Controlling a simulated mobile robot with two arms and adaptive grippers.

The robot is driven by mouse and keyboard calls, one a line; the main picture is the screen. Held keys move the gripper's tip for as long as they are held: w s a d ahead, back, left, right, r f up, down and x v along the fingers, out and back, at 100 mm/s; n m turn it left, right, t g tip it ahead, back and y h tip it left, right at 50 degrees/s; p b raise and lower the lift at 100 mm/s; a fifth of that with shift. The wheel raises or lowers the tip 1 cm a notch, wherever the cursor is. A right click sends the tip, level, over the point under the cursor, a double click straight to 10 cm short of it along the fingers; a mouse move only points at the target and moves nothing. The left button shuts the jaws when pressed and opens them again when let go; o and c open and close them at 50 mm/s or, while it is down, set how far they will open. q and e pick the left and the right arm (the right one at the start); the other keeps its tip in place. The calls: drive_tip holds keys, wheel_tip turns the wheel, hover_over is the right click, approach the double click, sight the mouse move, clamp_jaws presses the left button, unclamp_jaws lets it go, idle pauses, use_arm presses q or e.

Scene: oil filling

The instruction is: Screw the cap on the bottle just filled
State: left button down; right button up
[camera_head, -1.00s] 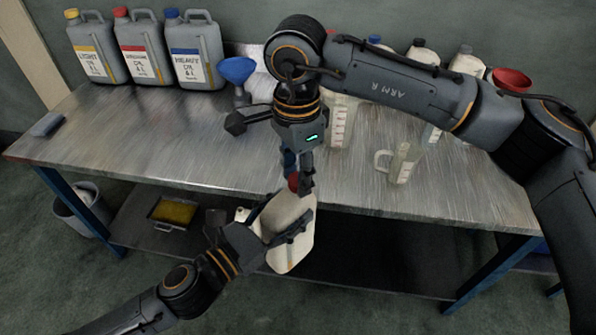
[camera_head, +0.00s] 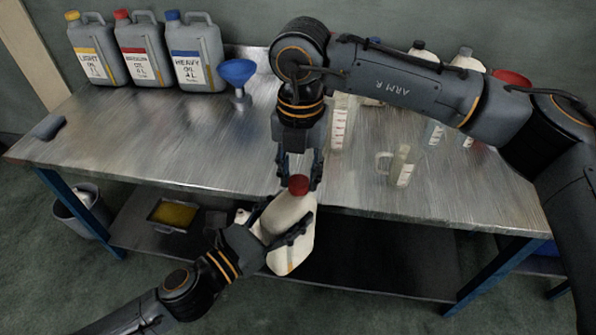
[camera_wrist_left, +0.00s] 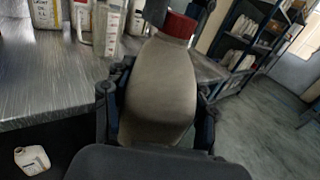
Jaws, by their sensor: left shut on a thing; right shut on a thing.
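The cream bottle (camera_head: 289,238) hangs tilted in front of the table edge, and its body fills the middle of the left wrist view (camera_wrist_left: 160,90). My left gripper (camera_head: 280,230) is shut around the bottle body. The red cap (camera_head: 298,184) sits at the bottle's mouth, and it also shows in the left wrist view (camera_wrist_left: 178,25). My right gripper (camera_head: 298,172) points down from above, shut on the cap with its fingers on either side. The threads are hidden, so I cannot tell how tightly the cap sits.
Yellow, red and blue-capped oil jugs (camera_head: 143,52) stand at the table's back left. A blue funnel (camera_head: 238,75) stands near them. Clear measuring jugs (camera_head: 402,168) are right of my right gripper. The table's left middle is clear.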

drive_tip(key=m, duration=0.4)
drive_tip(key=shift+d+m, duration=0.1)
drive_tip(key=shift+m, duration=0.3)
drive_tip(key=m, duration=1.1)
drive_tip(key=shift+s+d, duration=0.1)
drive_tip(key=shift+s, duration=0.05)
drive_tip(key=o, duration=0.6)
drive_tip(key=shift+o, duration=0.2)
drive_tip(key=shift+r, duration=2.3)
drive_tip(key=shift+c, duration=0.4)
